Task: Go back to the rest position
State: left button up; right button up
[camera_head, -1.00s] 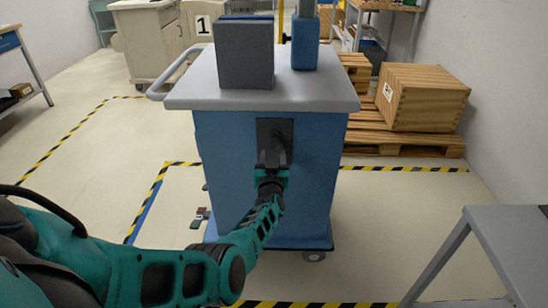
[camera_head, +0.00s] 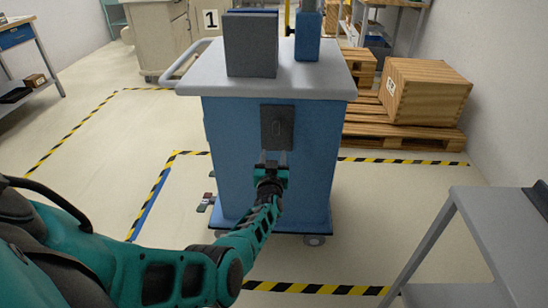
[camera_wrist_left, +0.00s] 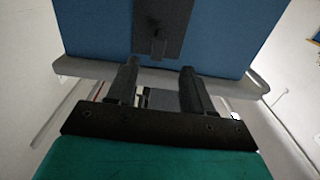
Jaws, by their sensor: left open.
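My left gripper (camera_head: 274,158) is open and empty in front of the blue covered cart (camera_head: 230,170), just below the dark plate (camera_head: 277,126) on its front panel. In the left wrist view, the two fingers of the gripper (camera_wrist_left: 160,70) stand apart with nothing held between them. The dark plate with its small projecting catch (camera_wrist_left: 160,35) shows beyond the fingertips, apart from them. My right gripper is in neither view.
A dark grey box (camera_head: 251,45) and a blue column (camera_head: 307,38) stand on the cart's grey top. A wooden crate (camera_head: 427,88) rests on pallets at the right. A grey table (camera_head: 505,215) stands at the lower right. Open floor lies left of the cart.

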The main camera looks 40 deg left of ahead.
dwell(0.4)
pick_arm(q)
jog(key=s+d+f+m+g+h, duration=0.2)
jog(key=s+d+f+m+h, duration=0.1)
jog(key=s+d, duration=0.8)
jog(key=s+d+f+m+g+h, duration=0.2)
jog(key=s+d+m+h, duration=0.3)
jog(key=s, duration=1.4)
jog(key=d+f+h, duration=0.1)
jog(key=d+h, duration=0.2)
jog(key=d, duration=0.3)
jog(key=shift+s+d+m+g, duration=0.15)
jog(key=shift+s+m+g, duration=0.05)
jog(key=shift+m+g, duration=0.1)
